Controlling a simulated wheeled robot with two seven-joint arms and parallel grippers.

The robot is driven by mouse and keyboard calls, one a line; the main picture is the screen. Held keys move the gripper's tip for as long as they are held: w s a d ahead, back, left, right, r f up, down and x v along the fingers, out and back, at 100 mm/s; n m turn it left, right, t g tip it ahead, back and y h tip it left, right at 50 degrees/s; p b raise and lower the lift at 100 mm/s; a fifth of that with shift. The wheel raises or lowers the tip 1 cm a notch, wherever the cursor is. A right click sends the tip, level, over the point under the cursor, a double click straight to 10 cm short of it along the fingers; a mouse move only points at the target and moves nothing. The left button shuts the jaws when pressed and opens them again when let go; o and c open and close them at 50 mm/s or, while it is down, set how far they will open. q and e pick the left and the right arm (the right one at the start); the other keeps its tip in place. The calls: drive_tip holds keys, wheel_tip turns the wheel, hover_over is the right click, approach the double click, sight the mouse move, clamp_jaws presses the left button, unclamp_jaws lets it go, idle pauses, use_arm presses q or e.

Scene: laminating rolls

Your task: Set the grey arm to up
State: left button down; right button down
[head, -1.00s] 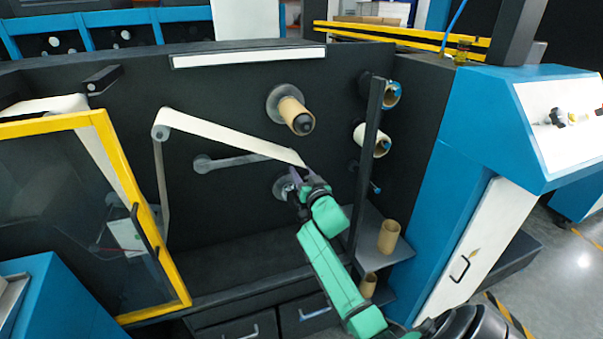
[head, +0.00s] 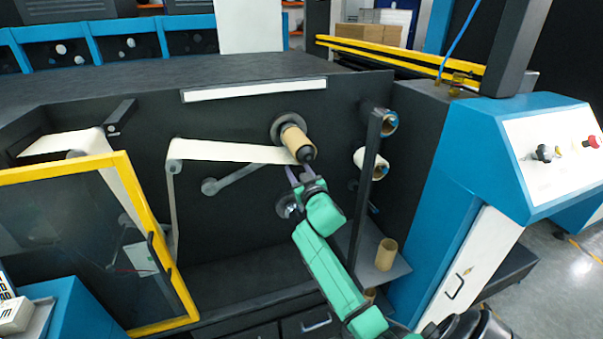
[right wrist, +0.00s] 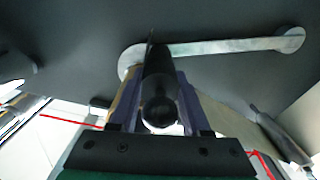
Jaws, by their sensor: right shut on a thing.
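The grey arm (head: 236,178) is on the black machine panel, its round left end low and its bar sloping up to the right. Its right end is hidden behind the white web and my gripper in the head view. In the right wrist view, the grey arm (right wrist: 220,48) crosses the top, with a black rod (right wrist: 159,85) standing out near its left end. My right gripper (head: 300,174) is shut on this black rod, with a finger on either side. It is just below the cardboard core on the upper spindle. My left gripper is out of view.
The white web (head: 235,151) runs from a roller to the cardboard core (head: 294,138), close above my gripper. A yellow-framed door (head: 150,215) stands at left. A dark upright post (head: 367,170) and a shelf with a loose core (head: 386,254) are at right.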

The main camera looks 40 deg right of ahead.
drive_tip(key=c, duration=0.5)
unclamp_jaws()
drive_tip(key=shift+w, duration=0.1)
drive_tip(key=shift+c, duration=0.2)
drive_tip(key=b+v, duration=0.3)
drive_tip(key=v, duration=1.1)
drive_tip(key=shift+s+a, duration=0.2)
drive_tip(key=shift+s, duration=0.1)
